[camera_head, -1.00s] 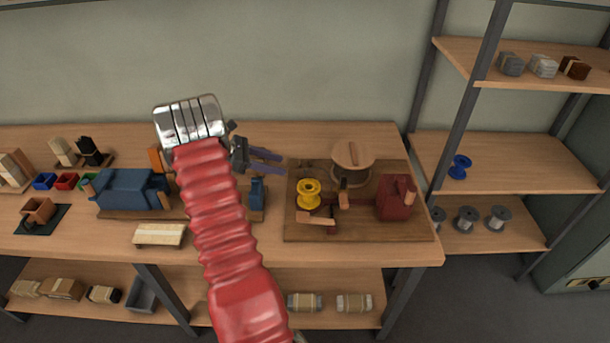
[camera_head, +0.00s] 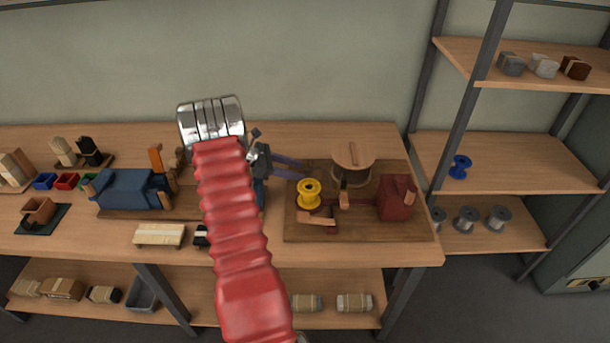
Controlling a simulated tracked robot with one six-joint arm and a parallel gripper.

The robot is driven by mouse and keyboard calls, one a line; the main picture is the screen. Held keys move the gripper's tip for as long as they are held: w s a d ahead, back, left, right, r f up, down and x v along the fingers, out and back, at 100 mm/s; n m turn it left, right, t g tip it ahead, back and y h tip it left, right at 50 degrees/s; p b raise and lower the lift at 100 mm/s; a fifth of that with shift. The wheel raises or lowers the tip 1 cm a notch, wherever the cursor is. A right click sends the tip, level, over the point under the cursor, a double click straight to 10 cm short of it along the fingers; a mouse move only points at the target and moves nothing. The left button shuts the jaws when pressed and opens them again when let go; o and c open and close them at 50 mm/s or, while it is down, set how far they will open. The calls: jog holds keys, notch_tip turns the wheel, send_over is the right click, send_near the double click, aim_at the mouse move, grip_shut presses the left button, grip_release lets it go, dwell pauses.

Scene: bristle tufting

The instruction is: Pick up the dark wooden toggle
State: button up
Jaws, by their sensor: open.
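My gripper (camera_head: 302,169) is open, its two purple-grey fingers pointing right over the left back part of the brown wooden board (camera_head: 415,229). No object shows between the fingers. The dark wooden toggle cannot be singled out with certainty. Several small wooden parts sit on the board, including a brown upright piece (camera_head: 344,201) near its middle and a lighter wooden handle (camera_head: 317,218) in front of a yellow spool (camera_head: 309,192). My gripper is behind and left of these parts, apart from them. My red sleeved arm hides part of the bench to the left.
A round wooden disc (camera_head: 352,157) and a dark red block (camera_head: 397,198) stand on the board. A blue machine (camera_head: 130,190) is on the left, with a pale wooden rack (camera_head: 159,235) in front. A shelf post (camera_head: 465,115) rises at the right.

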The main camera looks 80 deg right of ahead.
jog(key=shift+x, duration=0.9)
jog(key=shift+c, duration=0.3)
grip_shut()
